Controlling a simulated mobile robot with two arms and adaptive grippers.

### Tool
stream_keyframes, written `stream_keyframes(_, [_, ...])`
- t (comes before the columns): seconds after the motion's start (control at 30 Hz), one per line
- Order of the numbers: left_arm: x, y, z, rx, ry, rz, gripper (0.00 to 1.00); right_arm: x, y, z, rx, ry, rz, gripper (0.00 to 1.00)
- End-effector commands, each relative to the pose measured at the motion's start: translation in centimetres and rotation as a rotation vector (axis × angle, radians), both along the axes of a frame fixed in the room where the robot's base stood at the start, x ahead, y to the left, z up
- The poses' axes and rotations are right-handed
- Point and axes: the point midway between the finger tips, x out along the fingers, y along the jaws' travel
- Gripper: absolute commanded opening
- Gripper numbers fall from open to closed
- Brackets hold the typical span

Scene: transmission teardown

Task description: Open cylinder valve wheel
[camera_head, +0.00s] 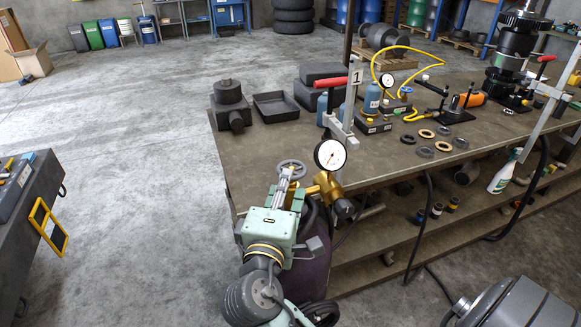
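The valve wheel (292,168) is a small grey handwheel on top of the gas cylinder (313,266), beside the table's near left corner. Beside it sit a brass regulator (326,188) and a round white gauge (330,154). The cylinder is a dark purplish body, mostly hidden behind my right arm. My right gripper (285,176), on a pale green wrist, reaches up to the near left side of the wheel. Its fingertips overlap the rim in the picture. I cannot tell whether they touch or grip it. My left gripper is not in view.
The workbench (235,152) behind the cylinder carries a red-handled clamp (332,83), a black tray (275,107), a dark cylindrical part (228,104) and several rings. A dark cart (30,212) stands at left. The floor between cart and bench is clear.

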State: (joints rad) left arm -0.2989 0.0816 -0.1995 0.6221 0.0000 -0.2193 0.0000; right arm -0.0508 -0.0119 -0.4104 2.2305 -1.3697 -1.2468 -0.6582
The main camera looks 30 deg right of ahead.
Motion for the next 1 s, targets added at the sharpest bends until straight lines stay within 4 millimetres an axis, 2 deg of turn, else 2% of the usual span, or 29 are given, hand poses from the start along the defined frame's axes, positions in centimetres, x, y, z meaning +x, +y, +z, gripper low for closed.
stream_keyframes(0.13, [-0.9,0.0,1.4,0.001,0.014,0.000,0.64,1.8,-1.9,0.5,-0.004,0.000,-0.001,0.29])
stream_keyframes(0.3, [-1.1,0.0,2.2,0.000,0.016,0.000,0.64,3.5,-3.5,0.3,-0.003,0.000,0.001,0.29])
stream_keyframes(0.5, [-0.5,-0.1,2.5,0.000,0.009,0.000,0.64,4.4,-4.3,0.1,0.001,0.001,0.002,0.29])
stream_keyframes(0.73, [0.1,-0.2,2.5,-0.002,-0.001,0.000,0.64,4.4,-4.4,0.0,0.001,0.000,0.002,0.29])
stream_keyframes(1.0, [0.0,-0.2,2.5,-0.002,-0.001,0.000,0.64,4.4,-4.3,0.0,0.002,0.001,0.003,0.06])
